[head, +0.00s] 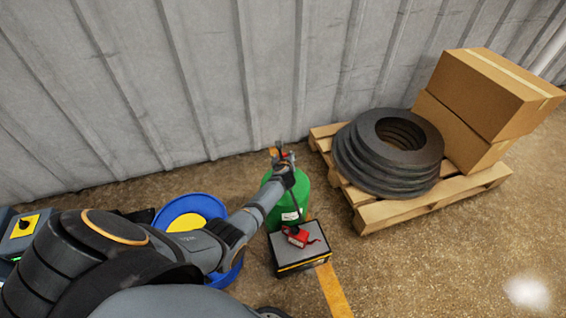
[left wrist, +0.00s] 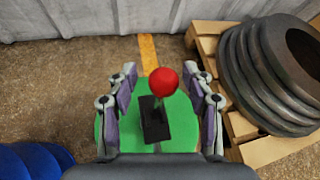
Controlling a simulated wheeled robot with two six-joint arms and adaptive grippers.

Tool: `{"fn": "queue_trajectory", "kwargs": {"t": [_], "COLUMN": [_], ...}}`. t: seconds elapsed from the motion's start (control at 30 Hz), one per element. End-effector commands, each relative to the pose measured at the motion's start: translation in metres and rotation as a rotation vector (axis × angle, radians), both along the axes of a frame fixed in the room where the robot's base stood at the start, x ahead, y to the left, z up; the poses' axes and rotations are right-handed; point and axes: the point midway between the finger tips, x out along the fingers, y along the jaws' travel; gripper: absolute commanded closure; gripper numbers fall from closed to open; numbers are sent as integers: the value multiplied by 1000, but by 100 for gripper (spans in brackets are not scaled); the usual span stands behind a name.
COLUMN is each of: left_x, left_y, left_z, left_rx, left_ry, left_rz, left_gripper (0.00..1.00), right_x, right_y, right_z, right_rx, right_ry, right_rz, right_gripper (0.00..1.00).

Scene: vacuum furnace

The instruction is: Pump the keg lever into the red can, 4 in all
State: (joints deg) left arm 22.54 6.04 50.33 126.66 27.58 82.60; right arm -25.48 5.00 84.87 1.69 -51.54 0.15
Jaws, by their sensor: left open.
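The green keg (head: 280,217) stands on the floor by the wall, partly hidden by my left arm. In the left wrist view the green keg (left wrist: 111,125) shows from above, with the lever's red ball knob (left wrist: 163,82) over a dark block (left wrist: 154,122). My left gripper (head: 281,155) is over the keg top. Its open fingers (left wrist: 160,90) stand on both sides of the knob, with gaps. A small red object (head: 299,237), perhaps the red can, sits on a grey-topped box (head: 288,255) in front of the keg; its shape is unclear. My right gripper is out of view.
A wooden pallet (head: 385,213) at the right bears black rings (head: 385,165) and cardboard boxes (head: 490,90). A blue tub (head: 168,211) with yellow inside is left of the keg. A grey wall (head: 330,70) stands close behind. The floor at front right is clear.

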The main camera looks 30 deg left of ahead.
Motion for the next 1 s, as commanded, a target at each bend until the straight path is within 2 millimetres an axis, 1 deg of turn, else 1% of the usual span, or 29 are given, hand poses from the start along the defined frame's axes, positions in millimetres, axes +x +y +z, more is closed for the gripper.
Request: {"fn": "queue_trajectory", "kwargs": {"t": [0.4,0.5,0.6,0.7,0.93,1.0], "left_x": [-59,-70,-77,-79,-80,-80], "left_y": [-34,-41,-45,-46,-46,-44], "left_z": [36,44,49,51,51,52], "left_rx": [-3,-4,-2,-1,-1,12], "left_ry": [3,3,3,4,4,5], "left_rz": [-2,-3,-1,0,0,-3], "left_gripper": [49,49,49,49,49,58], "right_x": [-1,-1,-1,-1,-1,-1], "right_y": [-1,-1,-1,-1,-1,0], "right_z": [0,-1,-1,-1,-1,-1], "right_rx": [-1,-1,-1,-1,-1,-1], "right_ry": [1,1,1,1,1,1], "right_rz": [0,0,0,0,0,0], "right_gripper": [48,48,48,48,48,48]}}
